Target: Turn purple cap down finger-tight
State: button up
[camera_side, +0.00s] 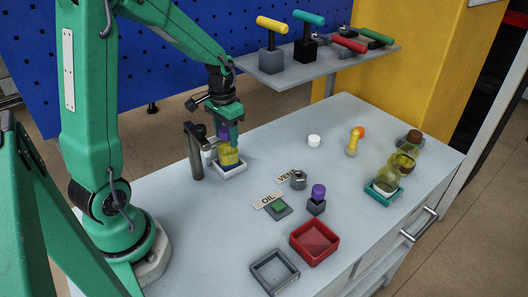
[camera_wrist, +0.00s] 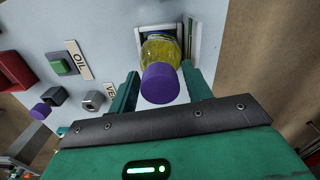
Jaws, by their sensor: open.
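A bottle of yellow liquid (camera_side: 229,157) stands in a small white-rimmed holder (camera_side: 231,171) beside a dark post. Its purple cap (camera_wrist: 160,83) shows in the wrist view on the neck of the bottle (camera_wrist: 161,51); the cap's thread is hidden. In the side view the cap (camera_side: 223,132) is partly hidden behind a finger. My gripper (camera_side: 229,128) is above the bottle, pointing down. In the wrist view my gripper (camera_wrist: 162,84) is open, with one finger on each side of the cap and visible gaps between. Whether either finger touches it, I see no contact.
A dark post (camera_side: 194,152) stands close left of the bottle. A purple-topped grey block (camera_side: 317,199), a green button (camera_side: 278,207), a metal nut (camera_side: 298,180), a red tray (camera_side: 314,241) and a grey tray (camera_side: 274,272) are nearer the front. Bottles (camera_side: 385,183) stand at right.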

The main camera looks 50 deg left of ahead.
jog(key=shift+n, duration=0.5)
jog(key=shift+n, duration=0.9)
jog(key=shift+n, duration=0.8)
jog(key=c, duration=0.6)
jog(key=shift+m, duration=0.3)
